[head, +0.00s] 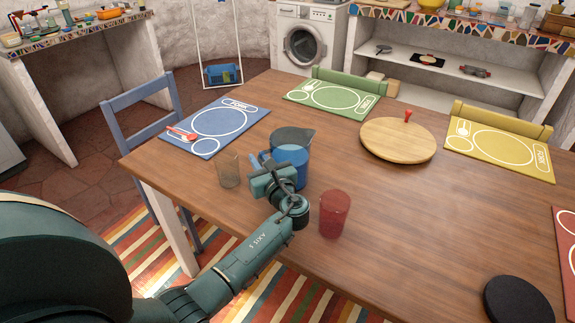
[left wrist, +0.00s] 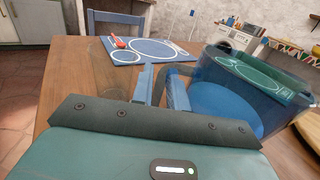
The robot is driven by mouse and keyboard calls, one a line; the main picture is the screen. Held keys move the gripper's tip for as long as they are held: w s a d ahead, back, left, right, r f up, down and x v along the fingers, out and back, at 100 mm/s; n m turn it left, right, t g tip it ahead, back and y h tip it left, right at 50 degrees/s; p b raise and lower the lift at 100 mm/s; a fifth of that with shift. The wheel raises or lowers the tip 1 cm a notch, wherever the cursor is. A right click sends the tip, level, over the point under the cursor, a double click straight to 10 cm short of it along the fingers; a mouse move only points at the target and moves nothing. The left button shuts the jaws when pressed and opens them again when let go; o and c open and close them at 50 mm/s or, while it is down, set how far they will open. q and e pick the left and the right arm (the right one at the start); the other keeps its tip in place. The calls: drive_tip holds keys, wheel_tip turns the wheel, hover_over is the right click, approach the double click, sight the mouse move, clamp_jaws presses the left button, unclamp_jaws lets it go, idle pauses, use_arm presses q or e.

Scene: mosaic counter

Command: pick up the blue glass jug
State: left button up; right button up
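The blue glass jug (head: 291,163) stands upright on the wooden table, see-through with a wide rim and deeper blue in its lower part. It fills the right of the left wrist view (left wrist: 238,92), with its handle on the left side. My left gripper (head: 262,163) is at the jug's near left side, at handle height. In the left wrist view its two blue fingers (left wrist: 160,88) are apart, with the handle seen in the gap between them. I cannot tell whether either finger touches it. My right gripper is not in view.
A clear glass (head: 228,170) stands just left of the gripper and a red glass (head: 334,214) to its right. A round board with a red knob (head: 398,140) lies behind right. Placemats line the table edges; a black disc (head: 518,300) lies front right.

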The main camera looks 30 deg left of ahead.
use_arm(q)
drive_tip(key=shift+c, duration=0.3)
clamp_jaws()
idle(0.9)
drive_tip(key=shift+r, duration=0.15)
